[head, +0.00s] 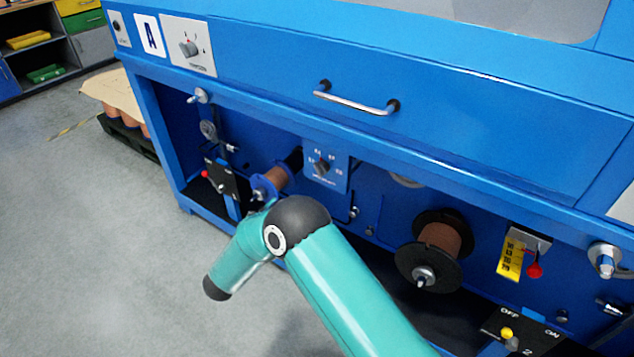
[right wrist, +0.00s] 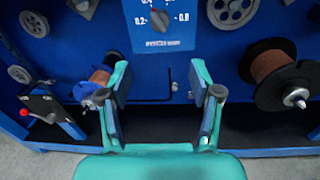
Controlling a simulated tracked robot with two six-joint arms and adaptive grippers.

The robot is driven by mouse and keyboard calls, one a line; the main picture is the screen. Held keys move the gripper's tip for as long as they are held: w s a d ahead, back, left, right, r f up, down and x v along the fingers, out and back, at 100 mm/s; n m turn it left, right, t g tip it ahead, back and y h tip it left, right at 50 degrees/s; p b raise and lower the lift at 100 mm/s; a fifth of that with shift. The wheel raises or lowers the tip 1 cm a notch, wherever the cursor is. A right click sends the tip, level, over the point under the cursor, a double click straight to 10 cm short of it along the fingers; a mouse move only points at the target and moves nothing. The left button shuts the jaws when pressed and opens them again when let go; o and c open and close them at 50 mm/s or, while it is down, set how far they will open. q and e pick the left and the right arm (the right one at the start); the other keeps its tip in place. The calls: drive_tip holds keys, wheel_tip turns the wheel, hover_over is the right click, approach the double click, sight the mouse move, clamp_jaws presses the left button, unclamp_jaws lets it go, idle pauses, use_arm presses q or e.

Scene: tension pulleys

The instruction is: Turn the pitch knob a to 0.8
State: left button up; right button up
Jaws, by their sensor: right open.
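The pitch knob (head: 321,167) is a dark knob on a small blue dial plate (head: 340,181) under the machine's front ledge. In the right wrist view the knob (right wrist: 159,20) shows at the top, with 0.2 at its left and 0.8 at its right. Its pointer appears to point roughly upward; the exact setting is hard to read. My right gripper (right wrist: 160,78) is open and empty, its fingers apart below the dial in that view and not touching the knob. In the head view, my teal arm shows but its fingers are hidden. My left gripper is not in view.
A copper-coloured spool (head: 275,180) sits left of the dial, and a larger black-flanged spool (head: 437,243) right of it. A red-tipped lever panel (head: 222,178) stands at the left. A drawer handle (head: 355,98) projects above. Open floor lies at the left.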

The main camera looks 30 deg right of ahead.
sight(318, 172)
drive_tip(key=b+x, duration=0.1)
drive_tip(key=x, duration=1.5)
drive_tip(key=shift+d+r, duration=0.1)
drive_tip(key=shift+d, duration=0.2)
